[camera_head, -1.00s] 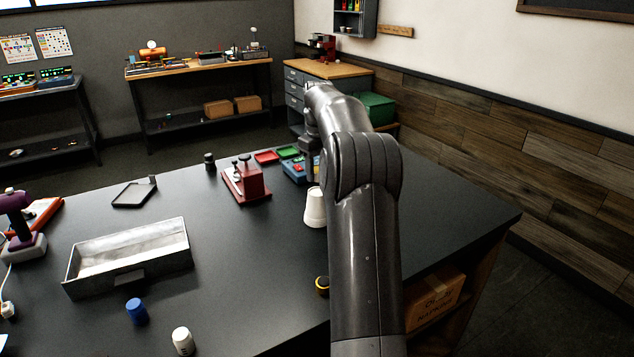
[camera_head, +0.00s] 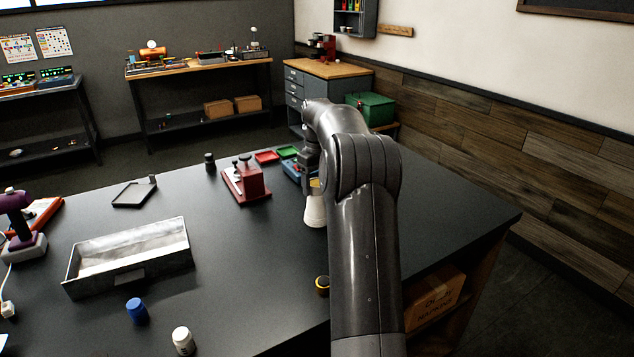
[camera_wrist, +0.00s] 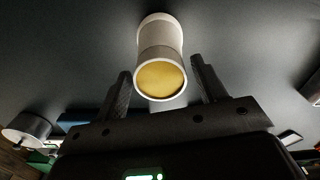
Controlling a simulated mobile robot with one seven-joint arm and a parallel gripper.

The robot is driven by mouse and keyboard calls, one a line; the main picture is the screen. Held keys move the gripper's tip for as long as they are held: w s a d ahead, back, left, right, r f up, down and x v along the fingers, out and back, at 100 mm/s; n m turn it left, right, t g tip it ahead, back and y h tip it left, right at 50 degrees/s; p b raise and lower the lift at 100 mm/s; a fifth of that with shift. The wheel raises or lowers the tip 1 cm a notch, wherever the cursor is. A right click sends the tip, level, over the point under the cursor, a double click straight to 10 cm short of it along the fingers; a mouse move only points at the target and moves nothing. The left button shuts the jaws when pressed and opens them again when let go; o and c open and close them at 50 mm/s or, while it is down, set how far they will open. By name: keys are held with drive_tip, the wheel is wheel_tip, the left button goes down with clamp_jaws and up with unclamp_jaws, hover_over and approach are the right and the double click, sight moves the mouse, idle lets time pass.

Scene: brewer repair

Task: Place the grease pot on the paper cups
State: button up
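The grease pot (camera_wrist: 160,79), a short round pot with amber-yellow contents and a pale rim, sits at the end of the white paper cups (camera_wrist: 160,32) in the wrist view. In the head view, the yellow pot (camera_head: 316,184) shows just above the upside-down cup stack (camera_head: 315,212) on the dark table, partly hidden by my arm. My gripper (camera_wrist: 162,68) has one finger on each side of the pot. Narrow gaps show between the fingers and the pot, so it looks open.
A red device (camera_head: 246,184) stands left of the cups, with red (camera_head: 266,156) and green (camera_head: 288,152) trays behind. A metal tray (camera_head: 130,258), a blue jar (camera_head: 137,311) and a white bottle (camera_head: 183,341) are nearer. A black-and-yellow item (camera_head: 322,285) lies beside my arm.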

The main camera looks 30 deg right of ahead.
drive_tip(key=shift+o, duration=0.5)
drive_tip(key=shift+r, duration=0.1)
wheel_tip(320, 180, up, 12)
drive_tip(key=s+a+r+t, duration=0.1)
drive_tip(key=s+a+r, duration=0.5)
drive_tip(key=a, duration=0.5)
drive_tip(key=s+a+f+m+t, duration=0.1)
drive_tip(key=s+a+t, duration=0.1)
drive_tip(key=s+a, duration=0.65)
drive_tip(key=s+a+f+m+t, duration=0.15)
drive_tip(key=s+a, duration=0.35)
drive_tip(key=s, duration=0.7)
drive_tip(key=s+a+f+t, duration=0.1)
drive_tip(key=s+a+f, duration=0.2)
drive_tip(key=s+f, duration=0.6)
drive_tip(key=s, duration=0.2)
drive_tip(key=shift+s+a+f, duration=0.2)
drive_tip(key=shift+s+a, duration=0.05)
drive_tip(key=shift+s, duration=0.05)
